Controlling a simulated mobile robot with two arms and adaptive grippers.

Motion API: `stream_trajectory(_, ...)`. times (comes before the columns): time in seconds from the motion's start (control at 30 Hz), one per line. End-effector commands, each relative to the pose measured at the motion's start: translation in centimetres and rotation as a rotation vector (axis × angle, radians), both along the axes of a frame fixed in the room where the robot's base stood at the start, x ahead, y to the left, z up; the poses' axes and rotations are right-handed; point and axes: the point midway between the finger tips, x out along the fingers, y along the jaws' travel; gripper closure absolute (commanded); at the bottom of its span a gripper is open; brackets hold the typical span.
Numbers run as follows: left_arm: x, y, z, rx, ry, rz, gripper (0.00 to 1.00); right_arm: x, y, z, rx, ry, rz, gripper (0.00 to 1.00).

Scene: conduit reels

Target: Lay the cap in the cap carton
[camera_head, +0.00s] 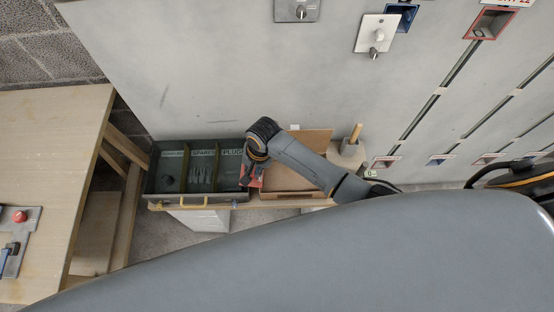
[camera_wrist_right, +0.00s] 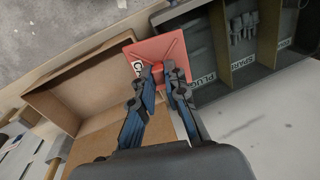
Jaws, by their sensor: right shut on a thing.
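My right gripper (camera_head: 250,171) is shut on the red cap (camera_wrist_right: 157,49), a flat square plate with raised diagonal ridges. The wrist view shows its two fingers (camera_wrist_right: 162,71) pinching a small part in the cap's middle. The cap is above the shared edge between the cardboard carton (camera_wrist_right: 88,62) and the grey drawer, overlapping both in the wrist view. The carton also shows in the head view (camera_head: 312,141), right of the gripper and partly hidden by my arm; the visible part of its inside looks empty. A partly covered label starting "CA" shows beside the cap. My left gripper is not in view.
The grey divided drawer (camera_head: 153,180) holds small parts; one compartment reads "PLUGS". A holder with a wooden-handled tool (camera_head: 354,134) stands right of the carton. A grey wall panel rises behind. A wooden table (camera_head: 45,150) is at left.

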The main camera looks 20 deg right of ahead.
Motion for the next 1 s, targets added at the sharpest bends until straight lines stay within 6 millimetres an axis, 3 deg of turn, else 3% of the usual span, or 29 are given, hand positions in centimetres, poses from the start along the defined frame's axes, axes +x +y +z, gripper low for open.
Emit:
stream_trajectory(0.03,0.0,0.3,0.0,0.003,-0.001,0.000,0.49,0.6,-2.2,-0.7,-0.060,0.017,0.030,1.00)
stream_trajectory(0.1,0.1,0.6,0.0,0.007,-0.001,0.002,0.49,0.9,-4.4,-1.2,-0.112,0.036,0.059,1.00)
stream_trajectory(0.3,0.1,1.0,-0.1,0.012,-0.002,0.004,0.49,1.4,-7.9,-1.5,-0.177,0.060,0.088,1.00)
stream_trajectory(0.57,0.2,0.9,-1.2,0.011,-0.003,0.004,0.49,1.5,-8.1,-2.4,-0.181,0.061,0.091,1.00)
stream_trajectory(1.0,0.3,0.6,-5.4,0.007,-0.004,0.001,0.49,1.5,-8.1,-6.0,-0.180,0.058,0.090,1.00)
